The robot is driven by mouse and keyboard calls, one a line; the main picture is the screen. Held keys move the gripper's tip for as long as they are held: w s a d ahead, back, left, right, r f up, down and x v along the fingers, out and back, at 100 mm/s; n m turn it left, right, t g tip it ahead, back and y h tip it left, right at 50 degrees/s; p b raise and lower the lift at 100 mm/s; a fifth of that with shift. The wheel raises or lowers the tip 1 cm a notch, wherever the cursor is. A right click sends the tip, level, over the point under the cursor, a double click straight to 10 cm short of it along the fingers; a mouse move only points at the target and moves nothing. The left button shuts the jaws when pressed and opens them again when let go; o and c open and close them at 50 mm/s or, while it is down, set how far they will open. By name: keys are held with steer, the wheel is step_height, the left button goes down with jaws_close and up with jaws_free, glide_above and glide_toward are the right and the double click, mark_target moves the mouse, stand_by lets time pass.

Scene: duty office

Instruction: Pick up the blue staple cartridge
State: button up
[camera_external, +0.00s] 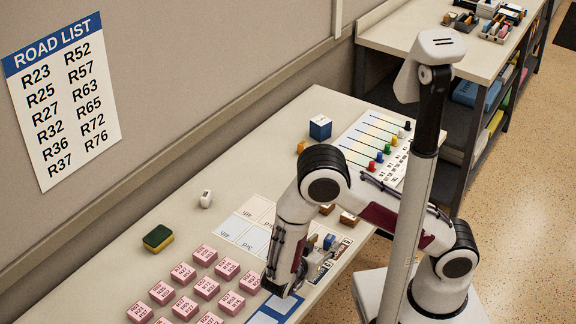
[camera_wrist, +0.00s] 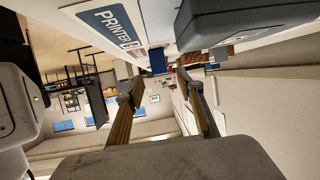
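A small blue block (camera_external: 329,241), which looks like the blue staple cartridge, stands on the table near a printed sheet in the external view. In the wrist view a blue piece (camera_wrist: 158,61) shows beyond the gap between my fingertips; I cannot tell for sure that it is the same block. My gripper (camera_wrist: 162,85) is open, with its two fingers apart and nothing seen between them. In the external view my gripper (camera_external: 322,258) is low over the table, pointing toward the blue block. Contact cannot be made out.
Several pink blocks (camera_external: 207,287) stand left of my gripper. Brown blocks (camera_external: 348,218) stand close behind the blue block. A dark grey body (camera_wrist: 245,20) fills the wrist view's upper right, near a PRINTER label (camera_wrist: 108,22). A larger blue box (camera_external: 320,127) stands at the back.

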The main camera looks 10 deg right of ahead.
mark_target(328, 240)
steer(key=shift+w+d, duration=0.1)
steer(key=shift+w, duration=0.05)
steer(key=shift+x, duration=2.55)
steer(key=shift+f, duration=0.1)
jaws_close()
